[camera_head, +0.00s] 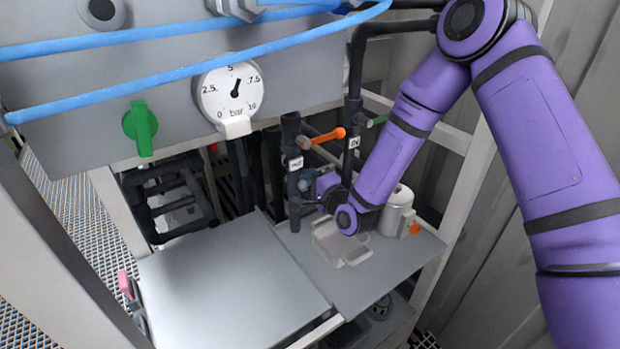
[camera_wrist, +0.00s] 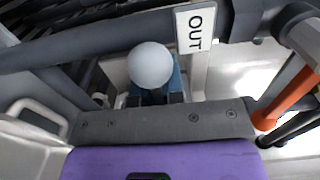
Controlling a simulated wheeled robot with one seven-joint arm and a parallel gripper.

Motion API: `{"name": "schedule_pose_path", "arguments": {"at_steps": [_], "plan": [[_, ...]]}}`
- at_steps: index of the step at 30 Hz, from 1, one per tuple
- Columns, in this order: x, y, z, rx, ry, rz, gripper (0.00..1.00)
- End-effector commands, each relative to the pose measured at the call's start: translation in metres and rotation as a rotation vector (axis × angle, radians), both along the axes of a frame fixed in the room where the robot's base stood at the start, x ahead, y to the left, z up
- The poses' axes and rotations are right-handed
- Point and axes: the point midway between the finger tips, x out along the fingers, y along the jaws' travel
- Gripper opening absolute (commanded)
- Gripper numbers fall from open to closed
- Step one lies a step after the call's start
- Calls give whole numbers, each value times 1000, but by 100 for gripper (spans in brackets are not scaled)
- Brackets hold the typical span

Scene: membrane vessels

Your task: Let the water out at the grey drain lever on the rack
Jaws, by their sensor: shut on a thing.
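My purple arm reaches down to the rack in the head view. My gripper (camera_head: 308,206) is low beside a dark upright pipe, above the grey shelf. In the wrist view my gripper (camera_wrist: 156,98) has its dark jaws at the base of a pale grey round knob, which I take as the grey drain lever (camera_wrist: 151,64). The gripper is shut on it. A blue part shows behind the knob. In the head view the lever is too small and covered to make out. Whether water is flowing cannot be seen.
A pipe with an OUT label (camera_wrist: 195,28) passes close by the jaws. An orange lever (camera_head: 328,136) and a green handle (camera_head: 140,127) are above. A clear tray (camera_head: 343,243) and a white canister (camera_head: 398,205) stand on the shelf. The pressure gauge (camera_head: 230,92) hangs higher.

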Motion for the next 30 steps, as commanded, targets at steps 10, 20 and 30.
{"name": "schedule_pose_path", "arguments": {"at_steps": [10,20,30], "plan": [[-7,-1,0,1,2,119,0],[-8,-1,0,1,2,123,21],[-7,-2,0,0,1,120,35]]}}
